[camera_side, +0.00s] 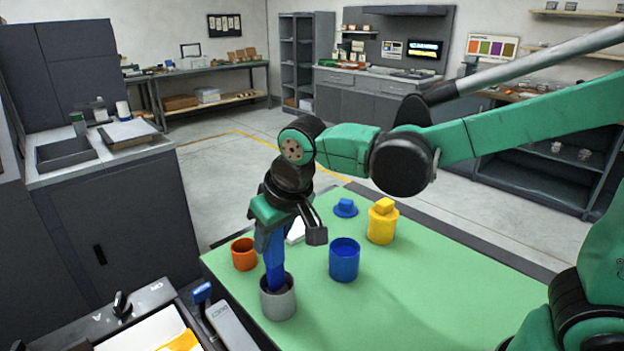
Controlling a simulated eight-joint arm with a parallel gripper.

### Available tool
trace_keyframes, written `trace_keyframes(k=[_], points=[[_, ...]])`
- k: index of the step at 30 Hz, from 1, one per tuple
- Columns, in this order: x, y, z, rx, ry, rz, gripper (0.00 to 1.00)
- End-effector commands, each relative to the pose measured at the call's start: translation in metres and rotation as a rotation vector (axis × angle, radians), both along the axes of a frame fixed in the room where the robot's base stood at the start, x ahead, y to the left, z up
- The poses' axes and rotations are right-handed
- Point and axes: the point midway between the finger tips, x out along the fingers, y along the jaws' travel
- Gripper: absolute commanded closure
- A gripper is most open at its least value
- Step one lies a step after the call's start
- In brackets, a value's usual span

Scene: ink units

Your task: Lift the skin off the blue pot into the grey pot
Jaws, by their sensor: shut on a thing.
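My gripper (268,232) points down at the left of the green mat, shut on a long blue tool (275,272). The tool is nearly upright, tilted slightly, and its lower end is inside the mouth of the grey pot (279,305). The tool's tip and the inside of the grey pot are hidden. The blue pot (344,264) stands open to the right of the grey pot, apart from my gripper. I cannot make out any skin in it. A small blue lid (346,208) lies on the mat behind the blue pot.
A yellow pot (382,226) with its lid on stands behind and right of the blue pot. An orange pot (244,256) stands left of the tool. A white item (296,230) is partly hidden behind my gripper. The green mat (430,290) is clear at right.

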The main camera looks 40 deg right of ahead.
Motion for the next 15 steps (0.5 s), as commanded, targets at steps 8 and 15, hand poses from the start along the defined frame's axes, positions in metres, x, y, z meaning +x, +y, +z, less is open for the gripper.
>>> trace_keyframes(k=[8, 15], points=[[0.0, 0.0, 0.038, 0.0, 0.0, 0.0, 1.0], [0.0, 0.0, 0.067, 0.0, 0.0, 0.0, 1.0]])
